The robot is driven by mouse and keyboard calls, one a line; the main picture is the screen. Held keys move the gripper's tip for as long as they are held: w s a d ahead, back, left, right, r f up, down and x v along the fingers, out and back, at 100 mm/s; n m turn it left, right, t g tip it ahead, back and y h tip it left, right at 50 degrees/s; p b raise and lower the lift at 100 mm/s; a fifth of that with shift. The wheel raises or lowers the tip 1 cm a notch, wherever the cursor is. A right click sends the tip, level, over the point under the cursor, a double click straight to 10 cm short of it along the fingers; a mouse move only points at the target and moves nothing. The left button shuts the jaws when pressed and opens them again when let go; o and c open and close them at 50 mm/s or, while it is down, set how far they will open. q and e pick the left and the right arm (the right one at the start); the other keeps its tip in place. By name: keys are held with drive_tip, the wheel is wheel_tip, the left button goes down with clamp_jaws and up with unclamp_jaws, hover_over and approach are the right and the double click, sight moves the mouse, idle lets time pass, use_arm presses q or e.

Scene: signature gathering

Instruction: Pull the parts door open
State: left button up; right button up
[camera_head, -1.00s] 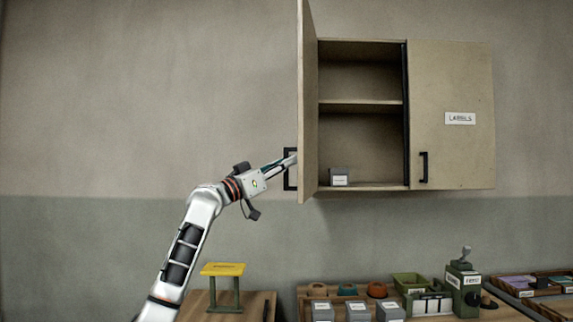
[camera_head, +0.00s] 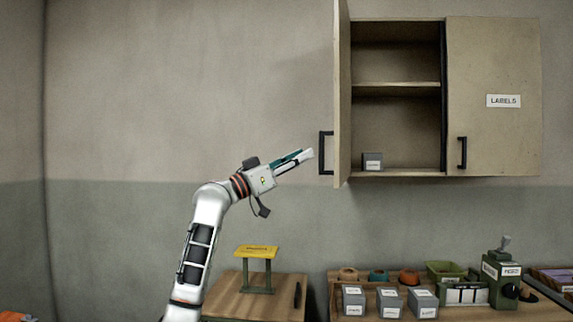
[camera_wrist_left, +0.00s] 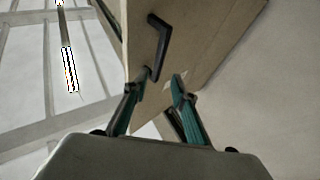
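The parts door (camera_head: 342,100) is the left door of the wall cabinet. It stands swung out, nearly edge-on in the head view, with the cabinet's left half open behind it. Its black handle (camera_head: 325,153) is on the face turned left, near the bottom. My left gripper (camera_head: 306,155) is just left of the handle, with a small gap between them. In the left wrist view the fingers of my left gripper (camera_wrist_left: 160,88) are spread apart with nothing between them, and the handle (camera_wrist_left: 162,45) is beyond them. My right gripper is not in view.
The right door (camera_head: 490,100), marked LABELS, is closed. A small grey box (camera_head: 372,161) sits on the cabinet's bottom shelf. Below are a yellow-topped stand (camera_head: 257,252), grey labelled boxes (camera_head: 389,302) and a green machine (camera_head: 497,280).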

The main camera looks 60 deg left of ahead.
use_arm(q)
drive_tip(key=shift+v, duration=2.3)
